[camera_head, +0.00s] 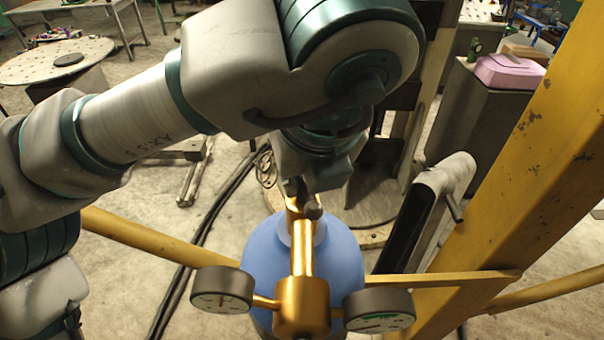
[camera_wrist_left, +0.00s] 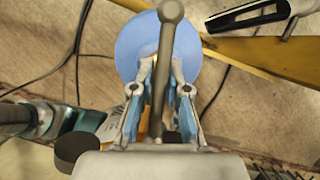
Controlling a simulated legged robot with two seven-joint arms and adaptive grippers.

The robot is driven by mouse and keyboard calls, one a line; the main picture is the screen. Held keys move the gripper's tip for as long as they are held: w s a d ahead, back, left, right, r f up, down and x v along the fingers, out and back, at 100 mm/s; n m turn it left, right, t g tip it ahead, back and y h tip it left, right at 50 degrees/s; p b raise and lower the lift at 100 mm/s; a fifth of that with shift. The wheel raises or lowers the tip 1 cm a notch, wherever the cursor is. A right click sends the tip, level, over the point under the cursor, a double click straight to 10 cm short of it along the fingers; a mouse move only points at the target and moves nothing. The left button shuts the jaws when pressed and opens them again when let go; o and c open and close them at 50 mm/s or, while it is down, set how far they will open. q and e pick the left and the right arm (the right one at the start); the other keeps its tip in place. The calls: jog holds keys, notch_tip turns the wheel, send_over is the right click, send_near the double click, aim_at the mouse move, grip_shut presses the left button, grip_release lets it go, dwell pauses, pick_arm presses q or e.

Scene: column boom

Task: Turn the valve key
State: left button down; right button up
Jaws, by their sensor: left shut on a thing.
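The valve key is a dark grey bar with a ball end. In the head view a small part of it (camera_head: 313,208) shows at the top of the brass valve (camera_head: 302,262), above a blue cylinder (camera_head: 343,262). In the left wrist view the key (camera_wrist_left: 164,60) runs lengthwise between the fingers, its ball end beyond the tips. My left gripper (camera_wrist_left: 162,72) is shut on the key. In the head view the gripper (camera_head: 302,192) reaches down to the valve top, and my wrist hides most of its fingers. My right gripper is in neither view.
Two round gauges, left (camera_head: 222,289) and right (camera_head: 379,310), flank the brass body. A yellow post (camera_head: 530,170) and yellow bars (camera_head: 150,242) stand close around the cylinder. A black-and-grey handle-like part (camera_head: 412,215) rises at right. A pink box (camera_head: 510,72) sits on a cabinet behind.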

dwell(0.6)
pick_arm(q)
jog(key=c, duration=1.2)
grip_release()
jog(key=shift+w+d, duration=0.1)
jog(key=shift+o, duration=0.2)
jog(key=v, duration=0.7)
jog(key=shift+d+r, duration=0.15)
jog(key=shift+d, duration=0.05)
